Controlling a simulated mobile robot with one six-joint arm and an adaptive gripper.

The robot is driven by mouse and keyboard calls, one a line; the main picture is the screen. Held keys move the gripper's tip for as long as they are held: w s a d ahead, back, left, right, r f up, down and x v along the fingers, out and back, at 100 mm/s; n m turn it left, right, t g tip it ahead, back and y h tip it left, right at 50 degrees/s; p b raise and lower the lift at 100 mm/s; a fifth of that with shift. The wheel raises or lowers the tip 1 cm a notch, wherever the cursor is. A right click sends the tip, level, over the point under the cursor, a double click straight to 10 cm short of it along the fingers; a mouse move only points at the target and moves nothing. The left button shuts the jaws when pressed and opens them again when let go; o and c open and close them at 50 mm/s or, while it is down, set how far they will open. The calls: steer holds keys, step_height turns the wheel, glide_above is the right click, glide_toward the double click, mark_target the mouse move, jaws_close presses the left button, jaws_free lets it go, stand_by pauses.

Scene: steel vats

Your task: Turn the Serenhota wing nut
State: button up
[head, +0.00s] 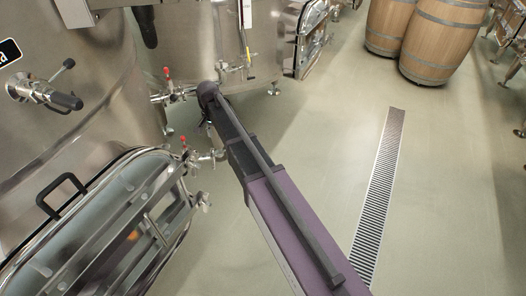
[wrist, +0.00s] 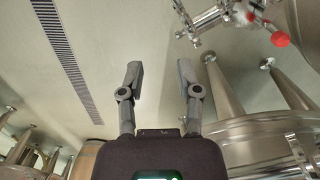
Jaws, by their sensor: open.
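A steel vat (head: 60,115) stands at the left in the head view, its dark label (head: 8,53) cut off so that only a final "a" is readable. Its hatch (head: 95,225) at the lower left has a black handle (head: 62,192) and bright metal bars. A small metal fitting (head: 203,200) sits at the hatch's right edge; I cannot tell whether it is the wing nut. My gripper (wrist: 160,75) is open and empty in the wrist view, its two grey fingers apart over bare floor. In the head view my arm hides most of it.
Red-handled valves (head: 168,85) jut from the vats beside my arm; one red knob (wrist: 280,39) shows in the wrist view. More vats stand behind. Barrels (head: 440,40) stand at the back right. The floor around the drain grate (head: 380,190) is clear.

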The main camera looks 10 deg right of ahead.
steer(key=s+d+r+n+p, duration=0.2)
steer(key=s+d, duration=1.3)
steer(key=s, duration=0.1)
steer(key=shift+d+r, duration=0.15)
steer(key=shift+r, duration=0.2)
steer(key=s+d+n, duration=0.4)
steer(key=s, duration=0.3)
steer(key=shift+s+d, duration=0.2)
steer(key=shift+d, duration=0.05)
steer(key=shift+s, duration=0.15)
